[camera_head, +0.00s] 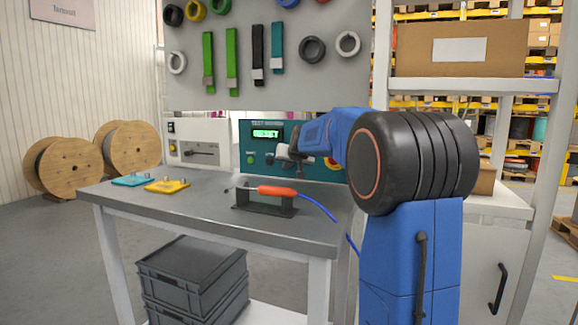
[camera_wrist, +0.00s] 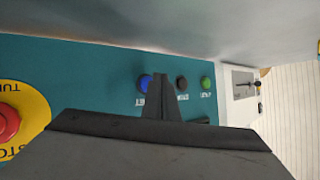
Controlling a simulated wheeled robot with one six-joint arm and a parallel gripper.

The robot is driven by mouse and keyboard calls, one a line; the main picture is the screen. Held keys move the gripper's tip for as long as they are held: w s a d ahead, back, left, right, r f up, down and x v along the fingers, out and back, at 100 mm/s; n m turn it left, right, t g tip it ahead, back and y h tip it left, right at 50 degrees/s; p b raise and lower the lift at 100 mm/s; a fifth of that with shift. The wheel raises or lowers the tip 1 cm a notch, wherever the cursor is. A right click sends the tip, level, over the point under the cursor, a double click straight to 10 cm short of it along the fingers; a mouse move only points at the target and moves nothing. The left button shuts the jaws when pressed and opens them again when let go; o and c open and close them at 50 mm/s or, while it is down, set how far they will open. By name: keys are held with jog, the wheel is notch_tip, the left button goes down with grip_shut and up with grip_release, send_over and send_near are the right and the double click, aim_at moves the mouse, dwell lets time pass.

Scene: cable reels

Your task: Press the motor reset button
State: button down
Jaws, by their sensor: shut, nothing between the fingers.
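A teal control panel (camera_head: 310,174) stands at the back of the bench; it fills much of the wrist view (camera_wrist: 80,75). A green display (camera_head: 267,134) on it reads "RESET". The wrist view shows a blue button (camera_wrist: 144,82), a black button (camera_wrist: 181,82) and a green button (camera_wrist: 206,82) in a row. Their labels are too small to read, and the blue one's is partly covered. My gripper (camera_wrist: 162,80) is shut and empty, its tip between the blue and black buttons, overlapping the blue one's edge. I cannot tell whether it touches. In the head view my gripper (camera_head: 288,157) is before the panel.
A red stop button (camera_wrist: 6,122) on a yellow plate lies left of the blue button in the wrist view. The bench (camera_head: 210,200) holds a cable stand (camera_head: 264,205) with an orange-handled piece, plus yellow (camera_head: 168,186) and teal (camera_head: 131,180) plates. Grey crates (camera_head: 192,275) sit below.

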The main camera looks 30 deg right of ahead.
jog(key=shift+w+d, duration=0.1)
dwell(0.5)
jog(key=shift+w+d, duration=0.2)
jog(key=shift+w+d, duration=0.25)
jog(key=shift+d, duration=0.1)
dwell(0.9)
jog(key=shift+s+a, duration=0.1)
jog(key=shift+a, duration=0.05)
jog(key=shift+s+a, duration=0.45)
jog(key=shift+a, duration=0.05)
dwell(0.5)
jog(key=shift+s+a, duration=0.8)
jog(key=shift+a, duration=0.2)
jog(key=shift+s+a, duration=0.75)
jog(key=shift+a, duration=0.25)
